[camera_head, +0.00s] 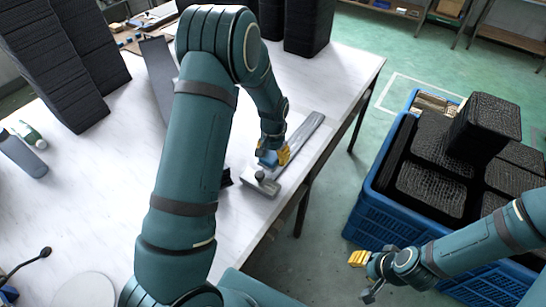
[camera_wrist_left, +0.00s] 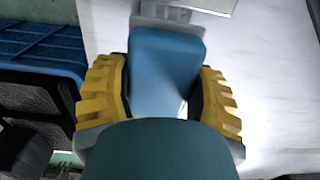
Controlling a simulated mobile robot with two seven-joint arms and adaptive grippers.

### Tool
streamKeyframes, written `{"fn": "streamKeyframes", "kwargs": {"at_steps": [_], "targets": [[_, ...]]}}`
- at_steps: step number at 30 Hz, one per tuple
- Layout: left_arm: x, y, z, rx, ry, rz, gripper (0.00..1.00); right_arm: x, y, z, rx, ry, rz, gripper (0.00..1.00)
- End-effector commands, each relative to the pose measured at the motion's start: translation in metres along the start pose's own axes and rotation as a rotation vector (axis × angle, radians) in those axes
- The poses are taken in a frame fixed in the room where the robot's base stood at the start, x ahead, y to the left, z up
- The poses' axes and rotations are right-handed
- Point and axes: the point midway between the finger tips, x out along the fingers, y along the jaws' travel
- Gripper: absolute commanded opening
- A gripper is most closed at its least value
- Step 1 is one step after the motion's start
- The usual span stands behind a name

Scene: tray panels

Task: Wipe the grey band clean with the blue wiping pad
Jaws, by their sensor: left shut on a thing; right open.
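The grey band (camera_head: 306,131) is a long flat strip lying near the right edge of the white table, partly hidden by my left gripper. My left gripper (camera_head: 275,157) is over the band's nearer part, its yellow fingers shut on the blue wiping pad (camera_head: 266,158). In the left wrist view the pad (camera_wrist_left: 165,60) sits between the two yellow fingers. I cannot tell whether the pad touches the band, nor see any marks clearly. My right gripper (camera_head: 364,275) is open and empty, off the table at the lower right.
A blue crate (camera_head: 367,203) with black textured panels stands on the floor at the right. Tall black stacks (camera_head: 308,25) stand at the table's back and left (camera_head: 50,60). A green-and-white bottle (camera_head: 35,138) lies at the far left. The white table (camera_head: 110,180) is clear at left-centre.

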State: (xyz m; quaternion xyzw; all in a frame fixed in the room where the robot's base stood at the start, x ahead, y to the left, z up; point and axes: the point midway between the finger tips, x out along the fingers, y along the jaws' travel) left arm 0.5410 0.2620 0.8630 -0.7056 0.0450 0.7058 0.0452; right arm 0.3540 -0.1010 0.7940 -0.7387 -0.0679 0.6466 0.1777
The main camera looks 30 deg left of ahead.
Motion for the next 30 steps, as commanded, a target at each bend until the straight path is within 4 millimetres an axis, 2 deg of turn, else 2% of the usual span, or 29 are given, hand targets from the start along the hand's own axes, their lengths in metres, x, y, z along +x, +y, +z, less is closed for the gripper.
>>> {"fn": "streamKeyframes", "kwargs": {"at_steps": [3,10,30], "targets": [[-0.014,-0.001,-0.001,0.0,0.002,0.0,0.25,-0.009,-0.003,-0.004,0.002,0.007,0.001,0.39],[-0.03,-0.001,-0.003,0.0,0.001,0.0,0.25,-0.018,-0.007,-0.009,0.005,0.018,0.002,0.39],[-0.032,-0.002,-0.003,-0.001,0.001,0.0,0.25,-0.019,-0.007,-0.009,0.005,0.02,0.002,0.39]]}}
